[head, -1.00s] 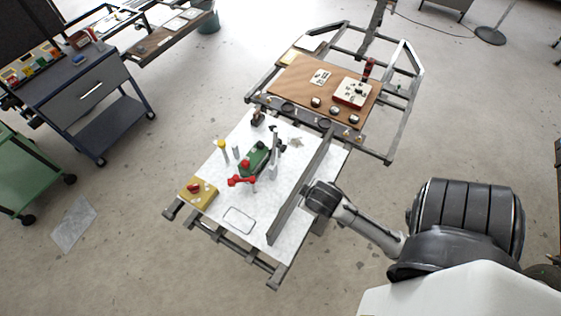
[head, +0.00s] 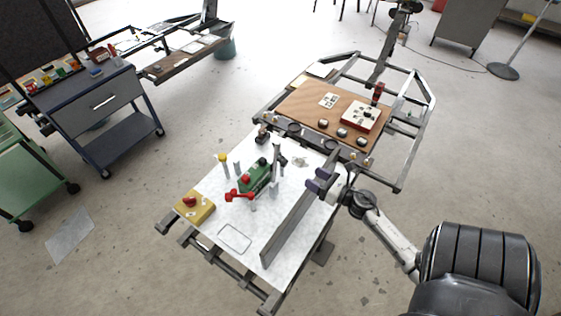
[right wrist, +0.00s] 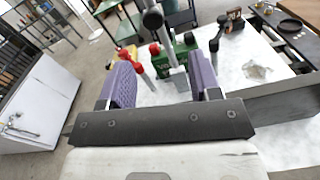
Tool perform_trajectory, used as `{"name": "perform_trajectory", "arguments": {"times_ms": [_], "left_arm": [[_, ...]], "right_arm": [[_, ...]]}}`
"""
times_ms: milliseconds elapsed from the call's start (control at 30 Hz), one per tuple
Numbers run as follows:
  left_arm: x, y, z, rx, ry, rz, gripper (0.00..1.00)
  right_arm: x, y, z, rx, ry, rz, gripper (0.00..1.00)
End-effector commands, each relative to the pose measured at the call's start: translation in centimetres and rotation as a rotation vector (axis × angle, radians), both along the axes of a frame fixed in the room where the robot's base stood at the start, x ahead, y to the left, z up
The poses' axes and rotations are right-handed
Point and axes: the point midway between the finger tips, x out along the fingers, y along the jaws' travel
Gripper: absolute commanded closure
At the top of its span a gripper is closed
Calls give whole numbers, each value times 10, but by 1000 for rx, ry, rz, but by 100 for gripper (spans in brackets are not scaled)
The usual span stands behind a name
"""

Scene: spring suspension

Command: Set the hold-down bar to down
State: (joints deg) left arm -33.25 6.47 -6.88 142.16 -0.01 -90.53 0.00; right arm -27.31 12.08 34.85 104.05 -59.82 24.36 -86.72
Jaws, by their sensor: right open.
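A green clamp-like device (head: 254,178) with red and black knobs stands on the white table top (head: 213,205). A grey upright bar (head: 275,177) with a dark top is beside it and appears raised; I take this to be the hold-down bar, though it is small here. In the right wrist view the bar (right wrist: 170,45), with a black end, shows in front of the green body (right wrist: 188,62). My right gripper (head: 315,182) is open and empty, above the long grey fence and to the right of the device. Its purple fingers (right wrist: 162,78) frame the device without touching it. My left gripper is out of view.
The long grey fence (head: 290,225) runs along the table's right side, beneath my right gripper. A yellow block (head: 196,207) with a red button sits at the left edge. A brown board (head: 310,103) with small parts lies behind. Open table surface is at the front.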

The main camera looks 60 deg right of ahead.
Motion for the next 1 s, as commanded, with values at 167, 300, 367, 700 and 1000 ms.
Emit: {"name": "perform_trajectory", "arguments": {"times_ms": [167, 300, 367, 700, 1000], "left_arm": [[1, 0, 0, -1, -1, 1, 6], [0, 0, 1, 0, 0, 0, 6], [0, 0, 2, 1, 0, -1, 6], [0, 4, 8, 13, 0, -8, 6], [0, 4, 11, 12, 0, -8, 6]], "right_arm": [[1, 6, 1, -139, 4, 39, 42], [9, 6, 2, -170, 5, 39, 42], [16, 5, 2, -172, 5, 38, 42], [78, 1, 3, -169, 3, 36, 42], [121, -1, 2, -168, 5, 36, 42]]}}
